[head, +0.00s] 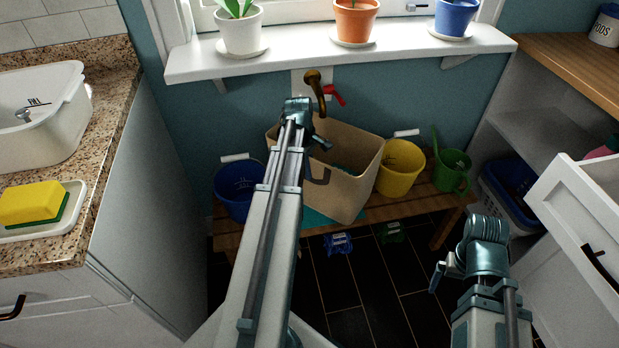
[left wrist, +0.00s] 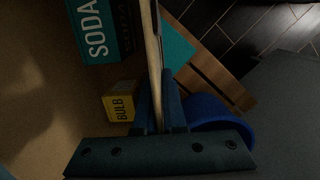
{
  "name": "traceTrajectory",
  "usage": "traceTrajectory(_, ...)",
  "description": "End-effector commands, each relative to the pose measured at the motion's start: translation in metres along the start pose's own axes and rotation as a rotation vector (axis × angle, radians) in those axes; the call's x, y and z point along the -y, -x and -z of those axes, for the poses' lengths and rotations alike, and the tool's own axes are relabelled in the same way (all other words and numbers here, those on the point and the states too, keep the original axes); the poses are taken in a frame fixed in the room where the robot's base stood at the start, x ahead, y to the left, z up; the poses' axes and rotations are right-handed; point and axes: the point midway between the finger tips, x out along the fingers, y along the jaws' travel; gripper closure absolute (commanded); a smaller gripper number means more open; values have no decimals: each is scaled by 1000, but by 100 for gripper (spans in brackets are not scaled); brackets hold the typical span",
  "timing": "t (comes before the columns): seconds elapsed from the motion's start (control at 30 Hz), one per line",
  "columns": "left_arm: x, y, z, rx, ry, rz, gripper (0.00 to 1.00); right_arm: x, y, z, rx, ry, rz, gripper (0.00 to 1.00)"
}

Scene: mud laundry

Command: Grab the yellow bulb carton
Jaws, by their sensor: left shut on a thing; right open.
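The yellow bulb carton (left wrist: 121,107) is a small yellow-and-dark box marked BULB. It lies inside the tan bin (head: 345,190), beside my left gripper's fingers in the left wrist view. In the head view I cannot make the carton out. My left gripper (head: 318,167) is over the bin's near rim, partly behind my own arm. In the left wrist view its fingers (left wrist: 163,108) are shut with the bin's thin wall (left wrist: 153,50) between them; the carton is on the inner side, outside the grip. My right gripper (head: 437,276) is open and low at the right, partly visible.
A teal SODA box (left wrist: 97,28) is also in the bin. The bin stands on a wooden bench (head: 390,208) between a blue bucket (head: 233,192) and a yellow bucket (head: 402,165). A brass tap (head: 316,88) is behind it. A white drawer (head: 585,215) juts out at right.

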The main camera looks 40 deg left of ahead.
Motion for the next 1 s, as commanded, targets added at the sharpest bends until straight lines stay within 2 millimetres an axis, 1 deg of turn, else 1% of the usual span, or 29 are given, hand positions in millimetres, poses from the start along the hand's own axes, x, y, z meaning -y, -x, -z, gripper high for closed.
traceTrajectory(0.03,0,-11,1,1,0,-2,100,1,-11,1,0,0,0,0)
traceTrajectory(0.17,0,-22,2,1,0,-2,100,2,-22,1,0,1,-2,0)
traceTrajectory(0.47,0,-21,2,1,0,-2,100,1,-21,1,0,1,-3,0)
traceTrajectory(0.6,0,-25,3,1,0,-2,100,2,-25,2,0,1,-3,0)
traceTrajectory(0.63,1,-24,3,0,0,0,89,2,-24,2,0,1,-3,0)
traceTrajectory(0.77,1,-24,3,0,0,0,66,2,-24,1,0,1,-3,0)
traceTrajectory(0.8,1,-24,3,0,0,0,63,2,-24,1,0,1,-3,0)
traceTrajectory(1.0,1,-24,3,0,0,0,63,2,-24,1,0,1,-3,0)
